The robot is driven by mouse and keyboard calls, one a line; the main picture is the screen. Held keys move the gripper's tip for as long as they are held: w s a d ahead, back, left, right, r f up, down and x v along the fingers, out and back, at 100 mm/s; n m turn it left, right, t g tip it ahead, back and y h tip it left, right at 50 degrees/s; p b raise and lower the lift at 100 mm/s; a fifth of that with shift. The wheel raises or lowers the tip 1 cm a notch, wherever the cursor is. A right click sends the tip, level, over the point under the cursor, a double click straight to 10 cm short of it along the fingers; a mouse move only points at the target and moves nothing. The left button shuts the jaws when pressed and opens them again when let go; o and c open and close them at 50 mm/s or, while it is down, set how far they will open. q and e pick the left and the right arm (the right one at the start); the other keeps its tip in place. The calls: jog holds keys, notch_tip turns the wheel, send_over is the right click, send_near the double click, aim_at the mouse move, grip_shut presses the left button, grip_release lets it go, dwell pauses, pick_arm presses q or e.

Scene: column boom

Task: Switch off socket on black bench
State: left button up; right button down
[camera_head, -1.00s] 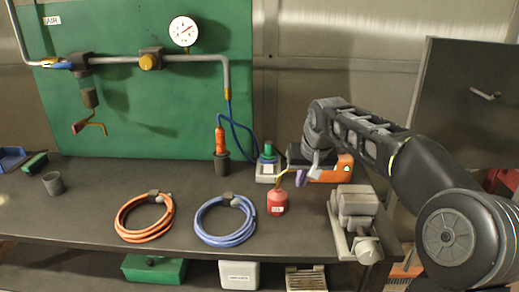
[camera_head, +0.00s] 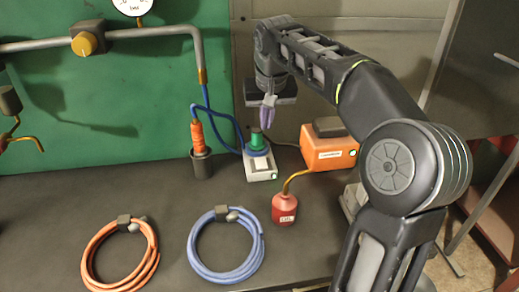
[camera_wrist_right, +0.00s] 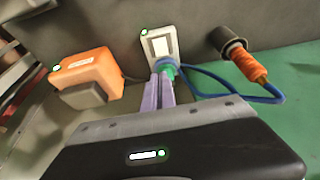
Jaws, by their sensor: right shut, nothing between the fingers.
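The socket (camera_head: 262,168) is a small pale grey box on the black bench (camera_head: 120,200), near the green back panel. A green and blue plug (camera_head: 257,142) stands in it with a blue cable, and a small green light shows at its front corner. The socket also shows in the right wrist view (camera_wrist_right: 157,42), with a pale rocker-like plate and a lit green light. My right gripper (camera_head: 266,122) has purple fingers that are shut and empty, pointing down just above the plug. In the right wrist view the fingertips (camera_wrist_right: 160,78) overlap the plug; contact cannot be told. My left gripper is out of view.
An orange box (camera_head: 328,152) with a green light stands right of the socket. A red oil can (camera_head: 284,208) with a thin spout is in front. An orange-handled tool in a dark cup (camera_head: 201,162) stands left. Orange (camera_head: 120,255) and blue (camera_head: 226,245) hose coils lie in front.

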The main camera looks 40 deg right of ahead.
send_near(263, 159)
jog(key=p+x, duration=0.1)
jog(key=x, duration=0.5)
jog(key=shift+w+f, duration=0.25)
jog(key=shift+f, duration=0.05)
jog(key=shift+w+d+f+b, duration=0.1)
jog(key=shift+f+b, duration=0.3)
jog(key=shift+r, duration=0.25)
jog(key=shift+f, duration=0.1)
